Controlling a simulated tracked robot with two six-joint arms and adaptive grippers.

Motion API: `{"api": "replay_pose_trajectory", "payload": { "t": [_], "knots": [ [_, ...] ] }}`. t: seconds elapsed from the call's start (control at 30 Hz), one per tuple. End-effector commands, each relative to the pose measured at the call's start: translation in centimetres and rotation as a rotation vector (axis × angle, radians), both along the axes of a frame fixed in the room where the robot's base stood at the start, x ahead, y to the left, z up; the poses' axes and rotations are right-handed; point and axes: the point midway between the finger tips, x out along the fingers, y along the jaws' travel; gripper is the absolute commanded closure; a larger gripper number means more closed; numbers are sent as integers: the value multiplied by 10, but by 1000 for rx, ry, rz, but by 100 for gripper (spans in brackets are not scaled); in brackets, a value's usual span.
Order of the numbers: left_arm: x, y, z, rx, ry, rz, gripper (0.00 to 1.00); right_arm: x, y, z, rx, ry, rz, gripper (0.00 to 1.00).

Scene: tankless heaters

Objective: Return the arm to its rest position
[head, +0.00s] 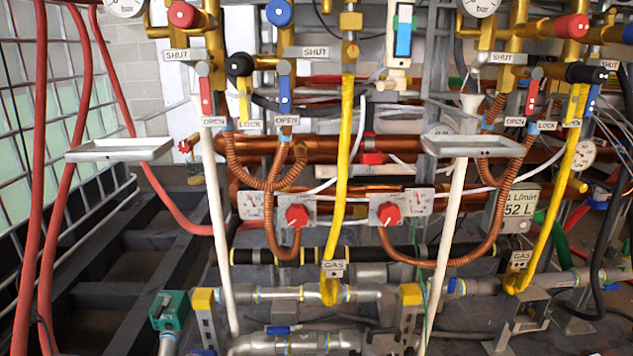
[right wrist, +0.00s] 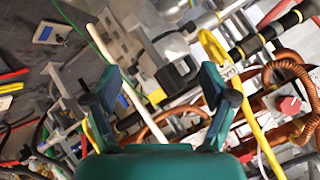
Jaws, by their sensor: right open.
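My right gripper (right wrist: 161,80) shows in the right wrist view, with a teal body and two dark teal fingers spread wide apart. It is open, and nothing is held between its fingers. Pipes and grey fittings show past the fingertips; how far off they are I cannot tell. Neither arm and neither gripper shows in the head view. My left gripper is in no view.
Yellow gas hoses (head: 342,170), coiled copper tubes (head: 268,180), red knobs (head: 297,215) and small grey trays (head: 120,149) crowd the head view. Red hoses (head: 40,150) hang at the left. A yellow hose (right wrist: 252,115) and a red knob (right wrist: 289,105) lie right of the gripper.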

Motion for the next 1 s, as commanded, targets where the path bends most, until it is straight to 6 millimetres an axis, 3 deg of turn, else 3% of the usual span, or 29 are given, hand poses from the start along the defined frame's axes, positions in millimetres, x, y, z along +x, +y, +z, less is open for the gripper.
{"api": "replay_pose_trajectory", "payload": {
  "t": [0.03, 0.1, 0.2, 0.4, 0.53, 0.6, 0.87, 1.0],
  "knots": [
    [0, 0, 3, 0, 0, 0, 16, -17, 3, -35, -18, 102, 37, 16],
    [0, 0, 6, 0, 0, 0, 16, -44, 8, -79, -40, 235, 100, 16],
    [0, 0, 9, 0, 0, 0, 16, -86, 15, -127, -55, 399, 184, 16],
    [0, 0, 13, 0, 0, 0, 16, -167, 28, -187, -45, 657, 336, 16],
    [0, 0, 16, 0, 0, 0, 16, -220, 40, -210, -19, 800, 430, 16],
    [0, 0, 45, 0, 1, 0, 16, -211, 38, -177, -27, 775, 421, 16],
    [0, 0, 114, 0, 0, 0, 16, -210, 38, -107, -27, 773, 417, 16],
    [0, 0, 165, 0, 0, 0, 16, -209, 38, -56, -27, 772, 416, 16]
  ]
}}
